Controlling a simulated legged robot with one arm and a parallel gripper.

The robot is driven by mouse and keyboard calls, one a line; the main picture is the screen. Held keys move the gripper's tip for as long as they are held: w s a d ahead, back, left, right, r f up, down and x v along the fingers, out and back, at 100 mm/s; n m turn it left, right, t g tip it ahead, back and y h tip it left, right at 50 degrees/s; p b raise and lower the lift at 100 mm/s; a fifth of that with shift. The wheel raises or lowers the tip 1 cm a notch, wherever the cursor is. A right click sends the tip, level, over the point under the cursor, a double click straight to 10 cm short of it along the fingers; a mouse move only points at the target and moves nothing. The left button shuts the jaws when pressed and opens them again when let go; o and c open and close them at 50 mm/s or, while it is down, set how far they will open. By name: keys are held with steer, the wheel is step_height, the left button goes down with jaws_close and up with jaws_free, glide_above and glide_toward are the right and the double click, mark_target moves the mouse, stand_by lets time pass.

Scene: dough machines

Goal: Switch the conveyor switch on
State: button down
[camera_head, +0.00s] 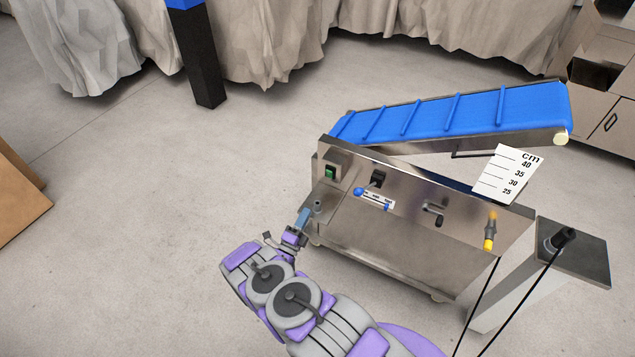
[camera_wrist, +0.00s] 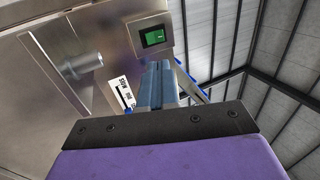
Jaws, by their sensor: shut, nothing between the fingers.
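The steel conveyor machine (camera_head: 420,225) has a green switch (camera_head: 331,172) in a square plate at the left of its front panel. A black switch (camera_head: 377,180) sits to its right. No label shows which one is the conveyor switch. My gripper (camera_head: 306,214) is shut and empty, in front of the panel's left end and below the green switch. In the wrist view my gripper's blue-grey fingers (camera_wrist: 158,68) point up at the panel, just below the green switch (camera_wrist: 154,37). A gap to the switch seems to remain, but its depth is hard to judge.
A blue lever (camera_head: 360,191) with a white label is right of the green switch. A metal knob (camera_wrist: 80,66) stands out from the panel in the wrist view. A yellow-tipped handle (camera_head: 489,240) and a grey stand (camera_head: 525,280) are at right.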

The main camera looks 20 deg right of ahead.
steer(key=shift+d, duration=0.5)
glide_toward(328, 173)
steer(key=b+x, duration=0.1)
steer(key=x, duration=0.5)
steer(key=shift+w+d+r, duration=0.1)
steer(key=shift+w+r, duration=0.05)
steer(key=shift+w, duration=0.05)
steer(key=shift+w+r, duration=0.1)
steer(key=shift+d+r, duration=0.1)
steer(key=shift+d, duration=0.05)
